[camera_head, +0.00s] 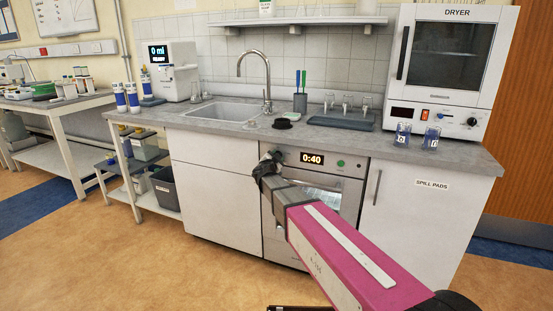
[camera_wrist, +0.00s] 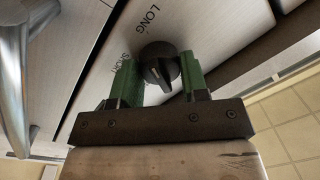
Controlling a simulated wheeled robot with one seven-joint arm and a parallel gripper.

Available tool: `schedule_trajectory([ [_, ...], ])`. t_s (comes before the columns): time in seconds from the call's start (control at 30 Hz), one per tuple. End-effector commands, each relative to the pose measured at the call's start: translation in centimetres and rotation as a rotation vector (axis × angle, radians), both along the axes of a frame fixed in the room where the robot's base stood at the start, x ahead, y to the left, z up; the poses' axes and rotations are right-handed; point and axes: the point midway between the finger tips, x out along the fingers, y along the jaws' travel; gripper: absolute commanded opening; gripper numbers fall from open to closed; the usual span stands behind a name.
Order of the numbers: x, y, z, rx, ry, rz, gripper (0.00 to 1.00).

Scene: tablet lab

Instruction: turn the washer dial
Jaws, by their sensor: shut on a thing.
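The washer (camera_head: 317,186) is a built-in steel-fronted machine under the counter, with a lit display reading 0:40 (camera_head: 312,159) and a green button (camera_head: 341,164). Its dial (camera_wrist: 160,66) is a round black knob with a raised grip, seen in the wrist view. The words LONG (camera_wrist: 146,20) and SHORT (camera_wrist: 124,62) are printed beside it. My gripper (camera_wrist: 161,80) has its two green fingers on either side of the dial, shut on it. In the head view, my gripper (camera_head: 266,168) is at the upper left of the washer front and mostly hides the dial.
Above are a sink (camera_head: 222,112) with a tap (camera_head: 266,80), a dark tray of glassware (camera_head: 341,121), and a dryer (camera_head: 448,70) with two beakers in front. A cupboard marked SPILL PADS (camera_head: 417,205) is right of the washer. The floor in front is clear.

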Motion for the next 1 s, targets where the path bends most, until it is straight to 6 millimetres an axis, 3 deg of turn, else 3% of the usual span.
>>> schedule_trajectory([
  [0.63,-0.10,-0.01,-0.14,0.051,-0.015,0.000,0.17],
  [0.67,-0.10,-0.01,-0.14,0.051,-0.015,0.000,0.47],
  [0.7,-0.11,-0.02,-0.13,0.051,-0.015,0.000,0.60],
  [0.73,-0.09,-0.01,-0.13,0.050,-0.016,0.000,0.67],
  [1.0,-0.06,0.00,-0.06,0.048,-0.017,0.000,0.67],
])
